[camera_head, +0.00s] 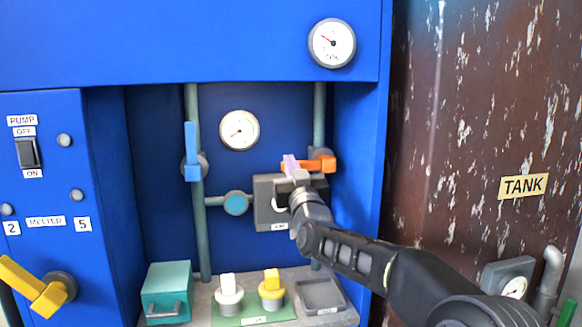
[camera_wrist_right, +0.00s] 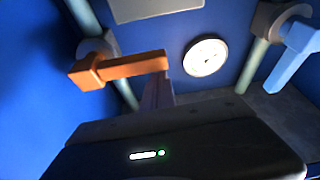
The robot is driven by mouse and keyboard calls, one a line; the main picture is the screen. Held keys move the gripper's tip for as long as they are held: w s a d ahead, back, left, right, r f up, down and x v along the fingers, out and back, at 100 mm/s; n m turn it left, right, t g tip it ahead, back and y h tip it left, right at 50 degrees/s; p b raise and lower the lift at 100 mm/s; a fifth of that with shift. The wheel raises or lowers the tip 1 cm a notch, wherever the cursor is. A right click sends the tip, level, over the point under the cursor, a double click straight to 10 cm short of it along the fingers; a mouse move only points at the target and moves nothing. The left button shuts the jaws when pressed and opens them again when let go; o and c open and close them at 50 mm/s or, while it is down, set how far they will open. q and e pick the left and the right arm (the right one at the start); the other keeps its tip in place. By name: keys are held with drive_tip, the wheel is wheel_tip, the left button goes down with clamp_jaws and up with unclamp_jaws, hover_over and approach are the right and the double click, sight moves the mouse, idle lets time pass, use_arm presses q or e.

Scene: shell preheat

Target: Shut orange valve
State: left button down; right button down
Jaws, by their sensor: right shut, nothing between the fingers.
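The orange valve (camera_head: 322,165) is on the right vertical pipe in the recess of the blue cabinet. Its handle lies about level, crosswise to the pipe, with its free end to the left. In the right wrist view the orange handle (camera_wrist_right: 130,67) stretches from its end block toward the finger. My right gripper (camera_head: 290,163) is shut and empty at the handle's free end. Its purple-grey fingers (camera_wrist_right: 157,92) overlap that end in the wrist view; whether they touch it I cannot tell. My left gripper is not in view.
A blue valve (camera_head: 191,150) with an upright handle is on the left pipe; a round gauge (camera_head: 239,130) sits between the pipes. Below are a teal box (camera_head: 167,290), two plugs on a green mat (camera_head: 254,318) and a grey tray (camera_head: 322,294). The rusty tank (camera_head: 470,130) stands right.

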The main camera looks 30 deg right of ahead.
drive_tip(key=shift+f, duration=0.25)
drive_tip(key=v, duration=0.7)
drive_tip(key=shift+s+b, duration=0.4)
drive_tip(key=shift+s, duration=0.05)
drive_tip(key=shift+a+r, duration=0.1)
drive_tip(key=shift+a, duration=0.05)
